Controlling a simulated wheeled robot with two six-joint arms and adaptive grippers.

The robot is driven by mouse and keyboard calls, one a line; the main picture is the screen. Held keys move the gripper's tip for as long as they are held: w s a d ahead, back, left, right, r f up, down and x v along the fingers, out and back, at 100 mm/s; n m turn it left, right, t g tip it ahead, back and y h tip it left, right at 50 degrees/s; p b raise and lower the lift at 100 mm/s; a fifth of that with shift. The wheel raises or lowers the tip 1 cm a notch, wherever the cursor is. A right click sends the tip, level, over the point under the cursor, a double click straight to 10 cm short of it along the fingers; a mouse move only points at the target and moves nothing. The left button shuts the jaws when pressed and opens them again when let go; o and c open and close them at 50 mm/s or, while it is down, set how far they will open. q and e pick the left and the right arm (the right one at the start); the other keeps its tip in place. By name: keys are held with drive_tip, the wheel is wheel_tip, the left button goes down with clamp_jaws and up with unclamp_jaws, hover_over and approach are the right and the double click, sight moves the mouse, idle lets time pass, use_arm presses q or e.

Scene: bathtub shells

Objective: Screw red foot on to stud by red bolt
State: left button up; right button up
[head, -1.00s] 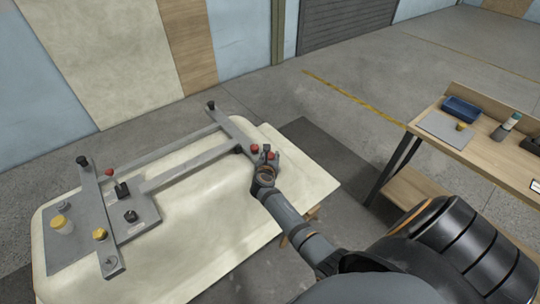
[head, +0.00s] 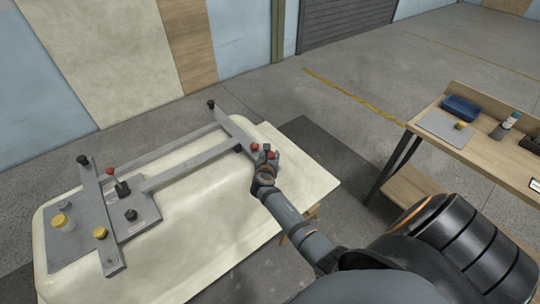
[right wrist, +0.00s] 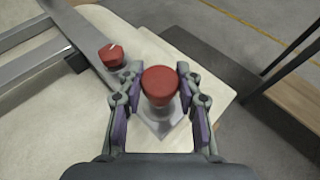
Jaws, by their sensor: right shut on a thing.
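The red foot (right wrist: 160,84) is a round red cap between the two fingers of my right gripper (right wrist: 159,98). The gripper is shut on it, with one finger on each side. The foot also shows in the head view (head: 273,155), partly hidden by the right gripper (head: 266,157). It is over the end of the grey metal frame (head: 237,130); the stud beneath is hidden, so I cannot tell how far they are engaged. The red bolt (right wrist: 111,54) is on the frame, left of and apart from the foot; it also shows in the head view (head: 254,147). My left gripper is out of view.
The frame lies on an upturned cream tub shell (head: 215,215). Black knobs, yellow-topped parts (head: 100,233) and another red-topped part (head: 110,171) are at its left end. A wooden workbench (head: 480,150) with a blue bin (head: 461,108) stands at right. Floor is clear between them.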

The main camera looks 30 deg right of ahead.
use_arm(q)
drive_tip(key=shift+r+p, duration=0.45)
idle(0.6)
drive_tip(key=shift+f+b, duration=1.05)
drive_tip(key=shift+b, duration=0.05)
use_arm(e)
drive_tip(key=shift+f, duration=1.3)
drive_tip(key=o, duration=1.2)
drive_tip(key=shift+s+a, duration=0.1)
drive_tip(key=v, duration=1.1)
drive_tip(key=shift+s+a+r, duration=0.2)
drive_tip(key=shift+s+r, duration=0.05)
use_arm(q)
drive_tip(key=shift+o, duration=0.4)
